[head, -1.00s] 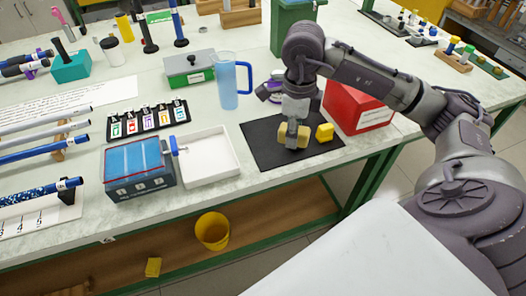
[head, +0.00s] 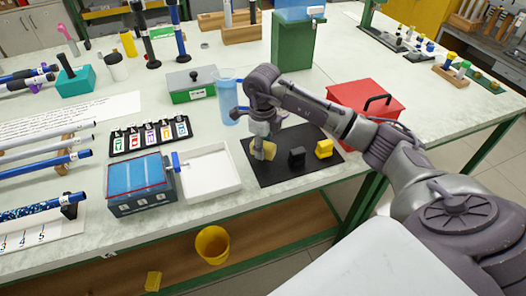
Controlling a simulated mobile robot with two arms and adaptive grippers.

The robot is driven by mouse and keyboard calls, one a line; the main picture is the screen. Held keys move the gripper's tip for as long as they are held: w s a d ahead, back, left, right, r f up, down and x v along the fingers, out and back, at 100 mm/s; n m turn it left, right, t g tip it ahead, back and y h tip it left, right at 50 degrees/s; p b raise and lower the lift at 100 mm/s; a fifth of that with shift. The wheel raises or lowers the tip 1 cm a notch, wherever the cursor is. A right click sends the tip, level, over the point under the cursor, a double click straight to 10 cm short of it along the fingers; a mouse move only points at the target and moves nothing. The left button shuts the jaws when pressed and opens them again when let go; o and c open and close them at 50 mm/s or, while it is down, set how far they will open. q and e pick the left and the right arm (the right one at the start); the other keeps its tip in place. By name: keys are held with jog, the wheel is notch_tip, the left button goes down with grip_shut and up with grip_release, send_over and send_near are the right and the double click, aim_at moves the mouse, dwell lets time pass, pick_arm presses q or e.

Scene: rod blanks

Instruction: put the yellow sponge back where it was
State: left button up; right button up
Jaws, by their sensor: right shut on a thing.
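My right gripper (head: 264,141) is shut on a pale yellow block that looks like the yellow sponge (head: 268,152). It holds it at the left part of a black mat (head: 282,179); whether the sponge touches the mat I cannot tell. The gripper's fingers hide part of the sponge. On the same mat, to the right, stand a small black block (head: 296,157) and a brighter yellow block (head: 324,149). My left gripper is not in view.
A white tray (head: 236,187) lies left of the mat, and a blue jug (head: 227,100) stands behind it. A red box (head: 367,103) stands behind right. On the shelf below are a yellow bucket (head: 212,245) and a yellow block (head: 153,281).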

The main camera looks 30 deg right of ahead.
notch_tip(320, 180, down, 2)
jog(key=shift+s+f, duration=0.1)
jog(key=shift+f, duration=0.2)
jog(key=shift+f, duration=0.15)
jog(key=o, duration=1)
jog(key=shift+r, duration=0.35)
notch_tip(320, 180, up, 12)
jog(key=shift+f+b, duration=0.15)
jog(key=shift+b, duration=0.4)
